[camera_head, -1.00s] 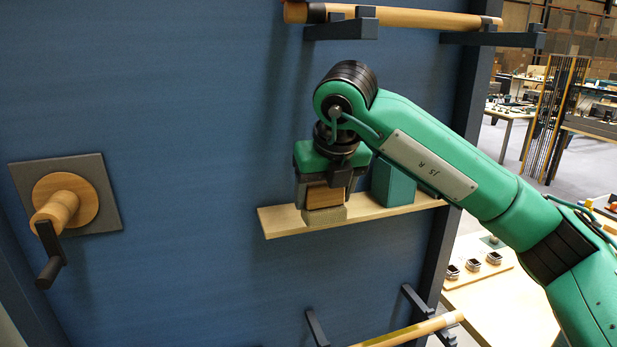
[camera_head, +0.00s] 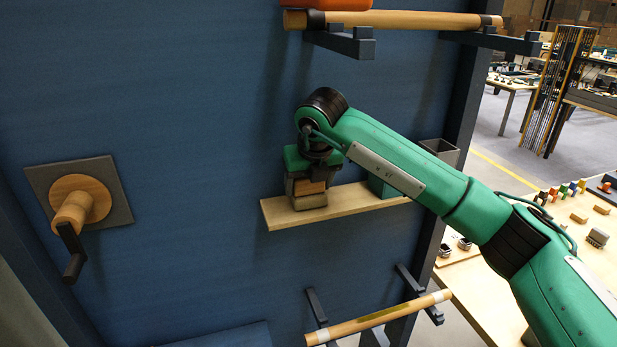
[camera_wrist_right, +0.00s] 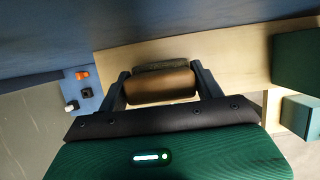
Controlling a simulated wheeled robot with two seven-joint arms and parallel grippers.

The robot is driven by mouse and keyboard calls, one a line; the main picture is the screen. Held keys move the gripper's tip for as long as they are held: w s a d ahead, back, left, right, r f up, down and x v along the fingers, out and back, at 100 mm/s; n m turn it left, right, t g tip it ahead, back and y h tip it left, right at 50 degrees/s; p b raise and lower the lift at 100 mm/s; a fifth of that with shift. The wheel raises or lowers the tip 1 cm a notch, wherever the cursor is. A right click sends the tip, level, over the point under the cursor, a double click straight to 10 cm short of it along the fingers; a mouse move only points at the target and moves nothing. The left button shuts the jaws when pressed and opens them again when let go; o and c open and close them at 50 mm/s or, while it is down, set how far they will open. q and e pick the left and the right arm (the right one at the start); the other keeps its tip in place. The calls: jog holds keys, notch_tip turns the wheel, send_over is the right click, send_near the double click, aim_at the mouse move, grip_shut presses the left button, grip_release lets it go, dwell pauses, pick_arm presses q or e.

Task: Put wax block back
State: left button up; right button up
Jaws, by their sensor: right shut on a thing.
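The brown wax block (camera_head: 311,187) is between the fingers of my right gripper (camera_head: 307,184), which is shut on it. In the right wrist view the block (camera_wrist_right: 160,86) spans the gap between the two dark fingers. A lighter tan-grey block (camera_head: 311,202) sits on the wooden shelf (camera_head: 345,201) directly under the wax block. The two look touching or nearly so; I cannot tell which. The grey block (camera_wrist_right: 162,66) also shows just beyond the wax block in the wrist view. My left gripper is out of view.
A green block (camera_head: 381,188) stands on the shelf to the right, partly behind my arm. A wooden crank (camera_head: 75,208) is mounted on the blue panel at left. Wooden rods rest on brackets above (camera_head: 410,19) and below (camera_head: 375,319) the shelf. The shelf's left end is bare.

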jog(key=shift+a, duration=0.1)
jog(key=shift+f, duration=0.2)
jog(key=o, duration=0.9)
jog(key=shift+o, duration=0.2)
jog(key=shift+r, duration=0.1)
jog(key=shift+r, duration=0.2)
jog(key=s+r+b, duration=0.1)
jog(key=r+b, duration=0.1)
jog(key=s+d+r+b, duration=0.1)
jog(key=s+b, duration=0.1)
jog(key=shift+r, duration=0.4)
jog(key=s+d+b, duration=0.3)
jog(key=s+b, duration=0.1)
jog(key=s, duration=0.6)
jog(key=shift+s+d+r+b, duration=0.15)
jog(key=shift+s+r+b, duration=0.05)
jog(key=shift+r+b, duration=0.1)
